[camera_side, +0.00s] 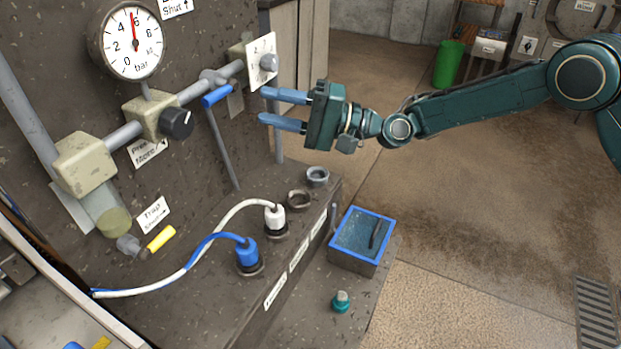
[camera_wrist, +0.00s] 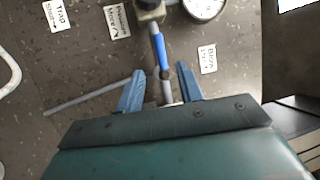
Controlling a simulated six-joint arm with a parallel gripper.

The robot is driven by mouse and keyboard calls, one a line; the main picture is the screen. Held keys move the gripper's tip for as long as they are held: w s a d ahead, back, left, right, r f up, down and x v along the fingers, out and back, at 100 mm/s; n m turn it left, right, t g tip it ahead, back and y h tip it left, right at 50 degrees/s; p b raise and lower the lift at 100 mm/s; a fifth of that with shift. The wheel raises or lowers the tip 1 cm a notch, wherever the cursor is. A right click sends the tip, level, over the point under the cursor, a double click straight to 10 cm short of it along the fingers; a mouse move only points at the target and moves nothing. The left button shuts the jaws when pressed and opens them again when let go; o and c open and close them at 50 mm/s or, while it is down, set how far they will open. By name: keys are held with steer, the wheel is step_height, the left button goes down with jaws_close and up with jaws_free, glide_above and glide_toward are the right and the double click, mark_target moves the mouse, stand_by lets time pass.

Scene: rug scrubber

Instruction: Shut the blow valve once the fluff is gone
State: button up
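The blow valve's blue lever (camera_side: 217,95) sits on the grey pipework of the panel, left of my gripper (camera_side: 261,104) in the side view. In the wrist view the blue lever (camera_wrist: 160,50) lies ahead of my gripper (camera_wrist: 160,68), lined up with the gap between its fingers. The fingers are apart and empty; a gap to the lever shows in the side view. The blow label (camera_wrist: 208,59) is right of the lever. The cloudy trap bowl (camera_side: 112,215) hangs at the lower left; I cannot tell whether fluff is inside.
The pressure gauge (camera_side: 132,42) has its red needle nearly upright. A black knob (camera_side: 177,123) and a yellow handle (camera_side: 160,239) are on the panel. White and blue cables are plugged in below. A blue-rimmed tray (camera_side: 361,236) stands at the right. Open floor lies beyond.

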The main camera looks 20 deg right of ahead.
mark_target(221, 97)
steer(key=shift+x, duration=6.15)
steer(key=shift+c, duration=0.3)
jaws_close()
